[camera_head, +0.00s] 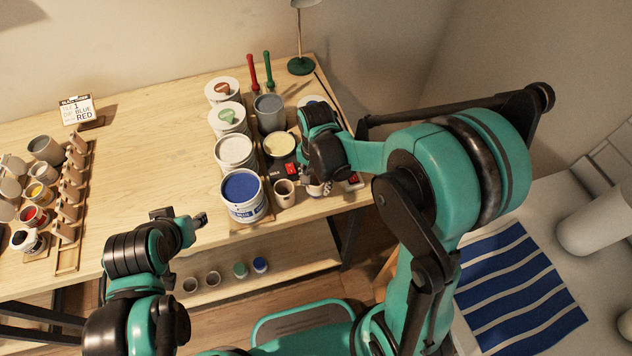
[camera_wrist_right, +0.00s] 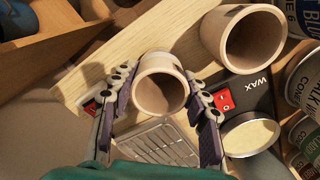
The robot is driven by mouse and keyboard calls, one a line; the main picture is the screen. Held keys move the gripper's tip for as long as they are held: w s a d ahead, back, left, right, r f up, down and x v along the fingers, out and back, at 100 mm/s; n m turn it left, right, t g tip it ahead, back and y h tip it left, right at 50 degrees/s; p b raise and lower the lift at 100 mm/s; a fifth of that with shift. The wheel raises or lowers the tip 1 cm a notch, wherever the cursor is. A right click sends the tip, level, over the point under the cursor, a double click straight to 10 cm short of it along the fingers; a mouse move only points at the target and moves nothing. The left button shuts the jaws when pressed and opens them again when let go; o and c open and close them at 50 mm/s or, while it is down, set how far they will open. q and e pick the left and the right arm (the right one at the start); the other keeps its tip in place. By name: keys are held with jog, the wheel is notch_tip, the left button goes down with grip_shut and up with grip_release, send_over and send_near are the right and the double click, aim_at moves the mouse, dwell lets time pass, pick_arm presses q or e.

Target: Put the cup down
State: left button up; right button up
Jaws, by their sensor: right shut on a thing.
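My right gripper (camera_wrist_right: 160,80) is shut on a small beige clay cup (camera_wrist_right: 160,94), with one finger on each side of its wall. The cup's round open mouth faces the wrist camera, and it looks empty inside. In the head view the right gripper (camera_head: 318,183) is at the right front part of the table, and the held cup is mostly hidden by the fingers. A second, similar cup (camera_head: 284,193) stands just left of it; it also shows in the wrist view (camera_wrist_right: 243,38). My left gripper (camera_head: 183,217) is empty and open near the table's front edge.
A black wax warmer (camera_wrist_right: 246,95) with a red switch is beside the held cup. A blue glaze bucket (camera_head: 242,194) and several other tubs stand to the left. A grey metal grille (camera_wrist_right: 158,143) is close below the fingers. The table's middle (camera_head: 150,150) is clear.

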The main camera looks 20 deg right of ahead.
jog(key=shift+f, duration=0.2)
jog(key=o, duration=1.2)
jog(key=shift+c, duration=0.2)
jog(key=shift+r, duration=0.15)
jog(key=shift+r, duration=0.25)
notch_tip(320, 180, up, 12)
jog(key=f+p, duration=0.1)
jog(key=p, duration=0.2)
jog(key=s+d+r+n+t, duration=0.2)
jog(key=s+n+t, duration=0.1)
jog(key=s+n, duration=0.1)
jog(key=s+d+r+n+t, duration=0.2)
jog(key=s+r+n+t, duration=0.1)
jog(key=s, duration=0.3)
jog(key=shift+s+d+n+t, duration=0.15)
jog(key=shift+d+n+t, duration=0.2)
jog(key=shift+n+t, duration=0.35)
